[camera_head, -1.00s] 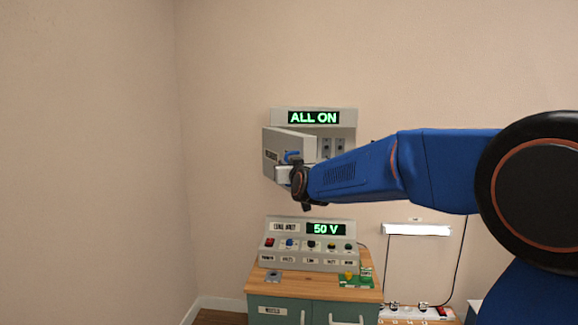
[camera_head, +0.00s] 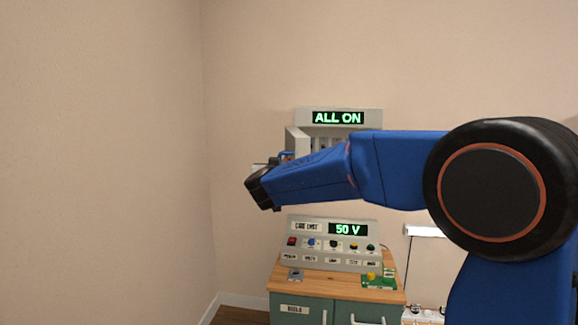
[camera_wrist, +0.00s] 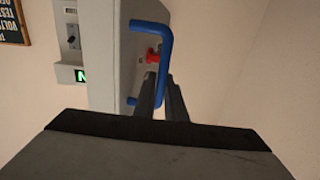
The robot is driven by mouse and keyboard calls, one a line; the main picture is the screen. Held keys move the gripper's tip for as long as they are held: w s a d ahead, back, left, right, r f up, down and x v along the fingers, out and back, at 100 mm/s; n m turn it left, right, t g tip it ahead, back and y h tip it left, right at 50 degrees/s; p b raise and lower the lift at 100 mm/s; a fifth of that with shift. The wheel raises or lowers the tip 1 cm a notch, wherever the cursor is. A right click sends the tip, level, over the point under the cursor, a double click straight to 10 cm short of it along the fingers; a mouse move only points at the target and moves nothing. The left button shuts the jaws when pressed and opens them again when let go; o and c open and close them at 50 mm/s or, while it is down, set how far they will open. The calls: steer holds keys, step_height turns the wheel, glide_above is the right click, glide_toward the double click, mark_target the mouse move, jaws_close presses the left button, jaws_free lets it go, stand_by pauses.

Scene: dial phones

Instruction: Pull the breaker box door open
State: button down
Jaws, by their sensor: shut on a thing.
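The breaker box (camera_head: 372,119) is on the wall, with a display reading "ALL ON". Its grey door (camera_head: 297,138) stands swung out from the box, seen nearly edge-on in the head view. In the wrist view the door (camera_wrist: 108,60) carries a blue bar handle (camera_wrist: 165,38). My gripper (camera_wrist: 161,82) has its two dark fingers on either side of the bar, shut on it. In the head view my blue arm hides most of the gripper, the handle and the lower part of the box.
Below the box a console (camera_head: 305,258) showing "50 V" stands on a wooden-topped cabinet (camera_head: 328,285). A lamp (camera_head: 425,231) is on the wall to the right, partly behind my arm. A side wall (camera_head: 100,150) rises at left; the space before it looks clear.

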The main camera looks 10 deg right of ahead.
steer(key=w+a+m+g+h, duration=0.1)
steer(key=w+a+m+h, duration=0.2)
steer(key=a, duration=0.6)
steer(key=shift+w+g+h, duration=0.4)
steer(key=shift+w+h, duration=0.2)
steer(key=shift+h, duration=0.3)
steer(key=shift+r, duration=0.1)
steer(key=c, duration=1.8)
jaws_free()
steer(key=v, duration=1.7)
steer(key=shift+s, duration=0.1)
